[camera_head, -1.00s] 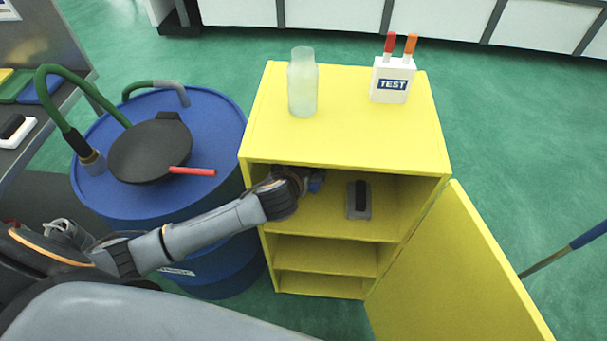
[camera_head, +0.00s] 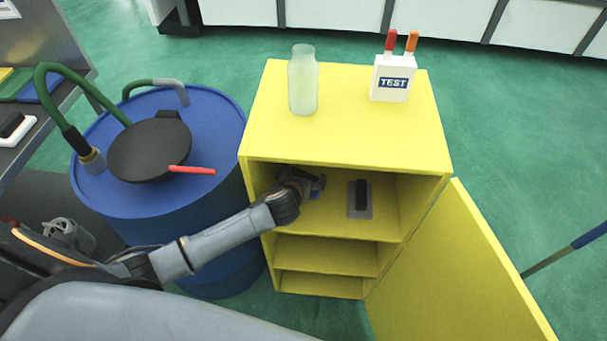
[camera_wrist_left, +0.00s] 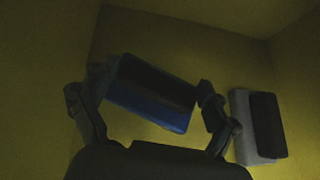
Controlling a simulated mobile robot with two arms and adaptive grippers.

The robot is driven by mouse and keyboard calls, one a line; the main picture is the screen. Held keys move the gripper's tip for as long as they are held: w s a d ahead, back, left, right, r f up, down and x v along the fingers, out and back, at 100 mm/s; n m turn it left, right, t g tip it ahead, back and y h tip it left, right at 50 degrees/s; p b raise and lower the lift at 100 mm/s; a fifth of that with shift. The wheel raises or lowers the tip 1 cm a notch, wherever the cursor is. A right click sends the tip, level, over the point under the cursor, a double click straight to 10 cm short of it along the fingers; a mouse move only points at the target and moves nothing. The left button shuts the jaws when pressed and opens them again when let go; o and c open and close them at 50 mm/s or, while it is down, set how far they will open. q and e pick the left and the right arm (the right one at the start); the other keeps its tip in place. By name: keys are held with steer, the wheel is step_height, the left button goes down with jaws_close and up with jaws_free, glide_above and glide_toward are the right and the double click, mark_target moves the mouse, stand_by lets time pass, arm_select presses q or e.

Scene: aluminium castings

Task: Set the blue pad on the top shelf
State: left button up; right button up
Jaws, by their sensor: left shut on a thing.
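The yellow cabinet (camera_head: 345,160) stands with its door open to the right. My left gripper (camera_head: 310,186) is inside its top compartment, at the left. It is shut on the blue pad (camera_head: 319,186), of which only a small blue part shows in the head view. In the dark left wrist view the blue pad (camera_wrist_left: 150,93) is tilted between the two fingers of the left gripper (camera_wrist_left: 150,108). Whether the pad touches the top shelf (camera_head: 340,222) cannot be told. My right gripper is not in view.
A grey pad with a black grip (camera_head: 361,199) lies on the same shelf, right of my gripper. A bottle (camera_head: 303,80) and a TEST box (camera_head: 393,78) stand on the cabinet. A blue drum (camera_head: 215,130) with a black pan (camera_head: 150,150) stands left.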

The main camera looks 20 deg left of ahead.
arm_select(q)
steer(key=o, duration=1.1)
steer(key=shift+c, duration=0.2)
steer(key=v, duration=0.7)
steer(key=shift+s+r+p, duration=0.15)
steer(key=shift+r+p, duration=0.05)
steer(key=shift+p, duration=0.15)
